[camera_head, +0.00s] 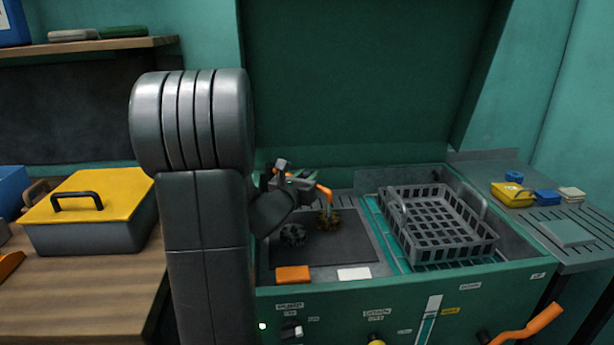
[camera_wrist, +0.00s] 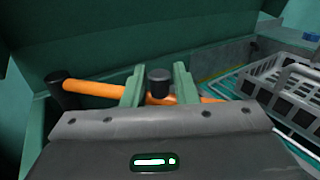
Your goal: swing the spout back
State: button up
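The orange spout (camera_wrist: 95,90) runs across the wrist view from a dark pivot post (camera_wrist: 62,90) at left to behind my gripper's right finger. A black knob (camera_wrist: 158,82) stands up from it. My gripper (camera_wrist: 159,85) has its two green fingers on either side of this knob, with narrow gaps showing, so it looks open around it. In the head view the spout's bent orange end (camera_head: 324,190) points down over the dark mat in the basin, and my gripper (camera_head: 292,183) is at its left. Finger contact is too small to tell.
Two dark and brass gear-like parts lie on the dark mat (camera_head: 345,250). The raised green lid (camera_head: 360,80) stands behind. A yellow-lidded box (camera_head: 90,195) is on the left bench.

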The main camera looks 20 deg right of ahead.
jog(key=shift+w, duration=0.1)
grip_shut()
